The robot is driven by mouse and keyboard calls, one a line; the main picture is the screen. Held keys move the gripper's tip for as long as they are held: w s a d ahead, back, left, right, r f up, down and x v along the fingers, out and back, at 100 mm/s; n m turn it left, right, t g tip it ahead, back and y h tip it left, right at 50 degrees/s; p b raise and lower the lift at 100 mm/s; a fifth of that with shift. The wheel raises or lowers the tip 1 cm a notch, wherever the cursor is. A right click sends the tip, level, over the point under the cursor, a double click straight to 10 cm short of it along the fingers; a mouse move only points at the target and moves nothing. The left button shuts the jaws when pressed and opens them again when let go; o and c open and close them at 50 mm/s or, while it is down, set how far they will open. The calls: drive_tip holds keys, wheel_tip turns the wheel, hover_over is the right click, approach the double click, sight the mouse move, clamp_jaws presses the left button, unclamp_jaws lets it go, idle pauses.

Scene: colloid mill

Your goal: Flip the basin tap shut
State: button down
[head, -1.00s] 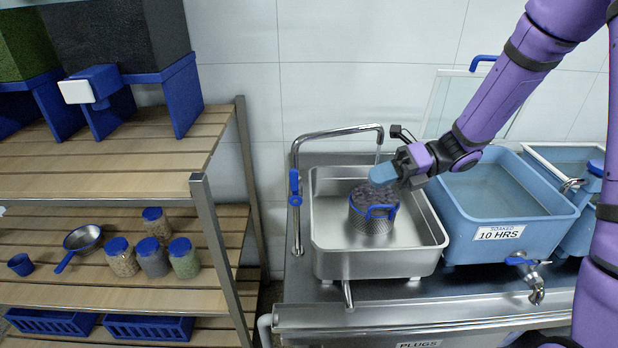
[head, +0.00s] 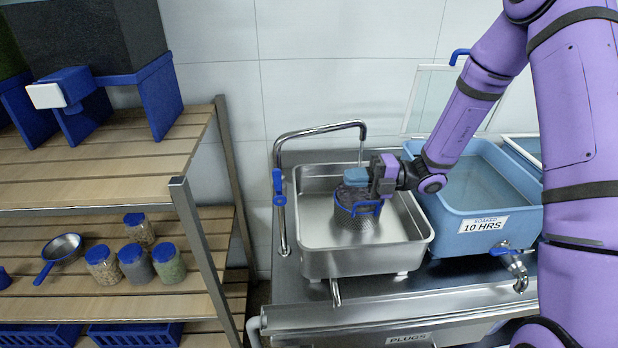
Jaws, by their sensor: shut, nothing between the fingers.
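The basin tap is a curved steel pipe (head: 320,127) rising at the basin's left side, with a blue lever handle (head: 279,187) on its upright. A thin stream seems to fall from its spout at the back of the steel basin (head: 318,262). A mesh basket (head: 357,226) with a blue handle and dark contents stands in the basin. My gripper (head: 348,178) is shut and empty, pointing left over the basket, to the right of the tap handle and apart from it. Whether it touches the basket's contents I cannot tell.
A blue tub (head: 455,230) labelled "SOAKED 10 HRS" stands right of the basin, under my arm. A wooden shelf (head: 110,170) with jars and a metal post (head: 205,250) stands to the left. Free room lies above the basin's left half.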

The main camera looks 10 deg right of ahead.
sight(277, 180)
drive_tip(key=a, duration=1.3)
drive_tip(key=shift+w+a+r, duration=0.2)
drive_tip(key=shift+w+a, duration=0.05)
drive_tip(key=shift+a, duration=0.15)
drive_tip(key=shift+a, duration=0.1)
drive_tip(key=a+f+h, duration=0.2)
drive_tip(key=a+h, duration=0.5)
drive_tip(key=a, duration=0.2)
drive_tip(key=shift+w+f+h, duration=0.15)
drive_tip(key=shift+f+h, duration=0.1)
drive_tip(key=shift+h, duration=0.05)
idle(0.4)
drive_tip(key=shift+a, duration=0.15)
idle(0.5)
